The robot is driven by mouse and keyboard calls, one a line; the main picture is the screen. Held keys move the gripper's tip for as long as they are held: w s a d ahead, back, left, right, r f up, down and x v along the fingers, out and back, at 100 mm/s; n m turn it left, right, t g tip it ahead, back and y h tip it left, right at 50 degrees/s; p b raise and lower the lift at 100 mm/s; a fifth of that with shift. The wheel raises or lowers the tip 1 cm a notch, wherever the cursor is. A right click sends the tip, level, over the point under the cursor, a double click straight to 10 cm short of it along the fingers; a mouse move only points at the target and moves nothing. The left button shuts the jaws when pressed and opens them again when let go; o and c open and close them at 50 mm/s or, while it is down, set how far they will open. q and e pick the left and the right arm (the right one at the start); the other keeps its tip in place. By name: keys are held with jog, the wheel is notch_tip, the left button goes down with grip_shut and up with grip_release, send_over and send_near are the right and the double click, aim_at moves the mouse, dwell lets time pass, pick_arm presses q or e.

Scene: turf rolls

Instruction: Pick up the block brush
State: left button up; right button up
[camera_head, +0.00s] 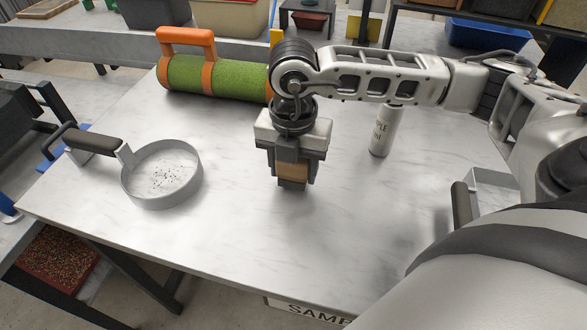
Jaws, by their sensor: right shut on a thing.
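My right gripper (292,163) points straight down over the middle of the pale marble-look table (240,235). It is shut on the block brush (293,172), of which a tan-brown block shows between the fingers with a dark part below. The gripper hides much of the brush. I cannot tell whether the brush's underside touches the table or is just above it. My left gripper is not in view.
A round grey pan-like sieve (163,177) with dark specks lies at left. A green turf roll (215,77) with orange holders lies at the back. A white bottle (384,132) stands right of the gripper, behind it. The table front is clear.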

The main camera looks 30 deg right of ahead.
jog(key=s+a+r+b, duration=0.1)
jog(key=s+a+r, duration=0.2)
jog(key=a+r, duration=0.9)
jog(key=shift+a, duration=0.85)
jog(key=o, duration=0.5)
jog(key=shift+c, duration=0.2)
jog(key=c, duration=0.4)
jog(key=shift+o, duration=0.2)
